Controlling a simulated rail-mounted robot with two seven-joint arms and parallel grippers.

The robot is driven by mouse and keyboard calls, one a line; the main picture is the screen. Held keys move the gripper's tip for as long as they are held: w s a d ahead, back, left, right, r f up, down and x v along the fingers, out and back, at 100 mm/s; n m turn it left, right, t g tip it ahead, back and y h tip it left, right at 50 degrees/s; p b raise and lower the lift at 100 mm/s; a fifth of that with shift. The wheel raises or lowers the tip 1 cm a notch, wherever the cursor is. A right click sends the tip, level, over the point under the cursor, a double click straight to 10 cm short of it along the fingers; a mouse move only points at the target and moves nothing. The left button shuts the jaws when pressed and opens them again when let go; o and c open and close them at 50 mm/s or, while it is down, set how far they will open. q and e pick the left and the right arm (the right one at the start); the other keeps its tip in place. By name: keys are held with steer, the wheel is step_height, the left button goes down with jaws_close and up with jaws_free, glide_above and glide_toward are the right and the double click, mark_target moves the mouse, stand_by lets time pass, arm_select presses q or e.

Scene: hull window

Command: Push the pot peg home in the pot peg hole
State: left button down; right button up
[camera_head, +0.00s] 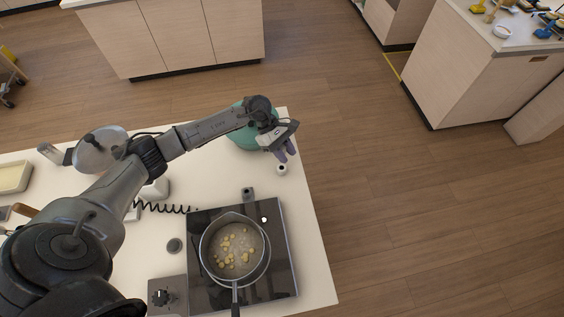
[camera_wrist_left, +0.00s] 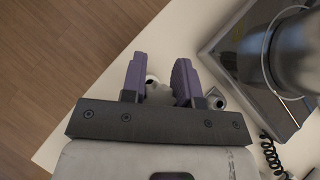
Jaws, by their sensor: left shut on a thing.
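My left gripper (camera_head: 284,152) points down over the right rear part of the white worktop. In the left wrist view its two purple fingers (camera_wrist_left: 160,82) stand apart with a pale piece, which I take as the pot peg (camera_wrist_left: 160,92), between them. The fingers and the gripper body hide most of it. A small white round piece with a dark centre (camera_head: 282,169) shows just below the fingertips. A small grey block with a dark round opening (camera_head: 248,193) stands at the hob's rear edge; I cannot tell whether this is the pot peg hole. My right gripper is not in view.
A pot (camera_head: 234,247) with yellowish pieces sits on the dark hob (camera_head: 284,262), its handle towards the front. A teal round thing (camera_head: 243,138) is partly behind my left forearm. A black coiled cord (camera_head: 165,208) lies left of the hob. The worktop's right edge is close.

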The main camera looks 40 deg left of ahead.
arm_select(q)
steer(key=shift+r+p, duration=0.35)
steer(key=shift+r, duration=0.9)
steer(key=s+d+r+n+t+p, duration=0.1)
steer(key=d+r+n+p, duration=0.1)
steer(key=r+p, duration=0.3)
steer(key=s+d+r+n+t+y+p, duration=0.1)
steer(key=d+r+p, duration=0.4)
steer(key=r, duration=0.9)
steer(key=s+d+r+n+t+p, duration=0.3)
steer(key=d+r+n+p, duration=0.1)
steer(key=r+p, duration=0.3)
steer(key=shift+r+y, duration=0.4)
steer(key=shift+r, duration=0.85)
steer(key=shift+d, duration=0.1)
